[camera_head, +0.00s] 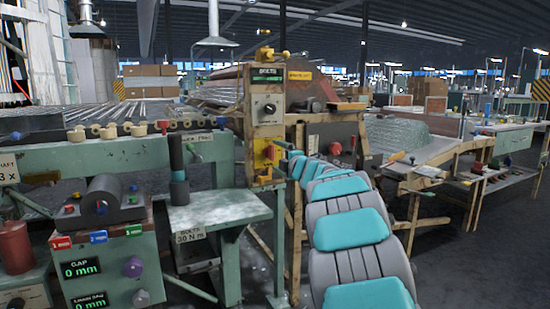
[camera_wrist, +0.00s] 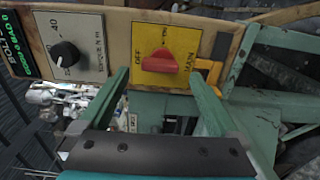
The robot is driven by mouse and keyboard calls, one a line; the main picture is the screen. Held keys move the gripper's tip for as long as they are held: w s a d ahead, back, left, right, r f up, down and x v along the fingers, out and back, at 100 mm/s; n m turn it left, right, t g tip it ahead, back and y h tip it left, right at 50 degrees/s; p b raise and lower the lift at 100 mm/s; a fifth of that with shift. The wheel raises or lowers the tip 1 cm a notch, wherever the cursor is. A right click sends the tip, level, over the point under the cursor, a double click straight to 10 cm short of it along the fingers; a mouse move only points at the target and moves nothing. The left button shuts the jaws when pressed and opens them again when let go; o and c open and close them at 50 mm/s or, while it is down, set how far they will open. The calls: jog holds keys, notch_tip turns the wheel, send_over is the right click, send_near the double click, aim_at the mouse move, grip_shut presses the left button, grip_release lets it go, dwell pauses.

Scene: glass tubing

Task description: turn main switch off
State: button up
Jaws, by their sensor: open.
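The main switch is a red knob (camera_wrist: 160,62) on a yellow plate lettered OFF, ON and MAIN, turned sideways in the wrist view. OFF is at the plate's left and ON at its top. The knob's bar lies roughly across the picture; I cannot tell its setting for sure. In the head view the yellow plate (camera_head: 266,153) is on the upright panel, partly behind the end of my arm. My gripper (camera_wrist: 159,74) is open, its two green fingers apart and empty. Their tips appear just below and to either side of the knob; contact is not visible.
A black dial (camera_wrist: 66,54) is beside the switch on the same panel. An orange bracket (camera_wrist: 208,70) is close to the right finger. In the head view, a green bench (camera_head: 215,210) stands below left of the panel, and a wooden-framed table (camera_head: 425,155) is at right.

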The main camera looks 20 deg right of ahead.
jog(key=s, duration=0.4)
jog(key=shift+d, duration=0.1)
dwell(0.4)
jog(key=s+d+f+m+g+h+p, duration=0.2)
jog(key=s+m+g+h, duration=0.2)
jog(key=s+m+h, duration=0.5)
jog(key=s+a+f+m+g+y, duration=0.1)
jog(key=s+a+f+m+g, duration=0.2)
jog(key=s+f, duration=0.3)
jog(key=s+a+f+m+g+y, duration=0.1)
jog(key=s+a+f+m+g, duration=0.25)
jog(key=s, duration=0.45)
jog(key=s+a+f+m+g+y, duration=0.1)
jog(key=s+a+f+g+y, duration=0.1)
jog(key=s+a, duration=0.4)
jog(key=s+a+f+m+g+y+p, duration=0.1)
jog(key=s+a+f+g, duration=0.3)
jog(key=s, duration=1.3)
jog(key=s+a+f+m+g+y+p, duration=0.1)
jog(key=s+a+f+g+y, duration=0.2)
jog(key=s+a+f, duration=0.3)
jog(key=s+a, duration=0.4)
jog(key=s, duration=0.1)
jog(key=shift+s+f, duration=0.15)
jog(key=shift+f, duration=0.25)
